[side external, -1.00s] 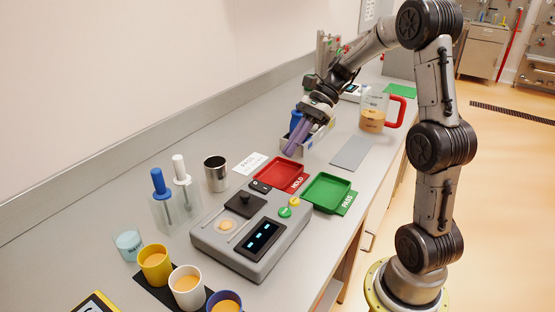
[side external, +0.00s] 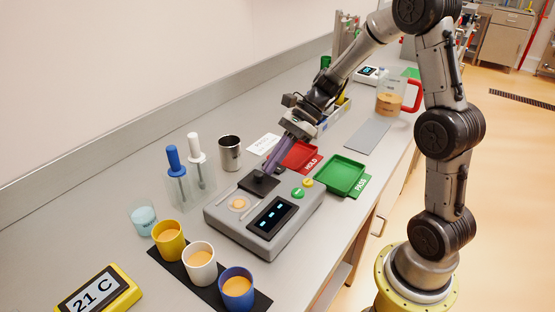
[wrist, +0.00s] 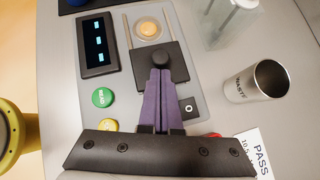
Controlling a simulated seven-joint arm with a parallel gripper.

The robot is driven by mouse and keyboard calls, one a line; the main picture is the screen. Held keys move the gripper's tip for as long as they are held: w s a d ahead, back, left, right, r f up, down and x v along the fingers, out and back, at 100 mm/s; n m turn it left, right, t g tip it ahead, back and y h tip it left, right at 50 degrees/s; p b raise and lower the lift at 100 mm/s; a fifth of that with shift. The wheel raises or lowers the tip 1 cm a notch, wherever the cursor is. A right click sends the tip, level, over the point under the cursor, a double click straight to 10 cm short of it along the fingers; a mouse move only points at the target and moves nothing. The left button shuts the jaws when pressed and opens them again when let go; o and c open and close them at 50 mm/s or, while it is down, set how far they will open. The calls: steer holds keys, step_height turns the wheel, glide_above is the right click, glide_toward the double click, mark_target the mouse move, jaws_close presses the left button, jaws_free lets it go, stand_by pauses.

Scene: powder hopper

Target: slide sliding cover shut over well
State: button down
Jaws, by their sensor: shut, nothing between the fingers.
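The sliding cover (side external: 247,186) is a black square plate with a round black knob on top, set on rails on the grey instrument (side external: 222,222). The well (side external: 239,203) is a round recess with pale orange powder, uncovered, just beyond the cover's near edge. In the wrist view the cover (wrist: 142,56) lies below the well (wrist: 148,28), between two thin rails. My gripper (side external: 267,170) has purple fingers, shut and empty. In the wrist view the fingertips (wrist: 160,72) are right at the knob, on the side away from the well; I cannot tell whether they touch.
The instrument has a dark display (side external: 271,215) and green (side external: 298,193) and yellow (side external: 308,182) buttons. A red tray (side external: 301,156) and green tray (side external: 342,175) sit behind. Cups (side external: 201,264), a stirrer stand (side external: 190,190) and a steel beaker (side external: 230,153) stand nearby.

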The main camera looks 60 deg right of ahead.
steer(key=a, duration=0.8)
steer(key=shift+a, duration=0.1)
steer(key=shift+s, duration=0.1)
